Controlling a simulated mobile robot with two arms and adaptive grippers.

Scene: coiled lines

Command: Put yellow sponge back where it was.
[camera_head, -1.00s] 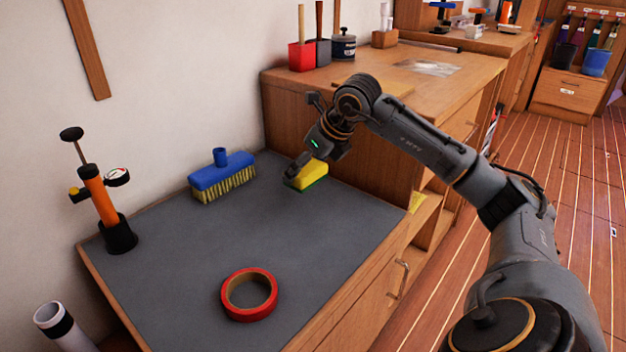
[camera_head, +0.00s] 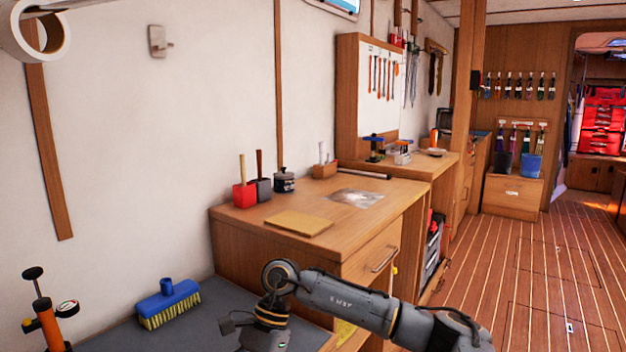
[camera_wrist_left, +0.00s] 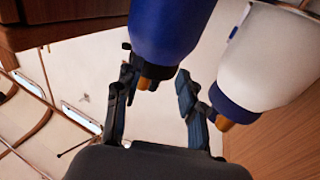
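The yellow sponge is not visible in the current head view; the part of the grey bench top (camera_head: 200,323) where it lay is cut off or behind my right arm. My right arm reaches in from the right, and its wrist and upper gripper body are at the bottom edge over that bench. The right fingers are below the picture, so their state is hidden.
A blue brush (camera_head: 168,303) and an orange pump (camera_head: 46,322) stand on the grey bench. On the higher wooden bench are a tan board (camera_head: 299,223), red holder (camera_head: 244,195), dark pot (camera_head: 284,182) and clear sheet (camera_head: 356,197). The plank floor at right is open.

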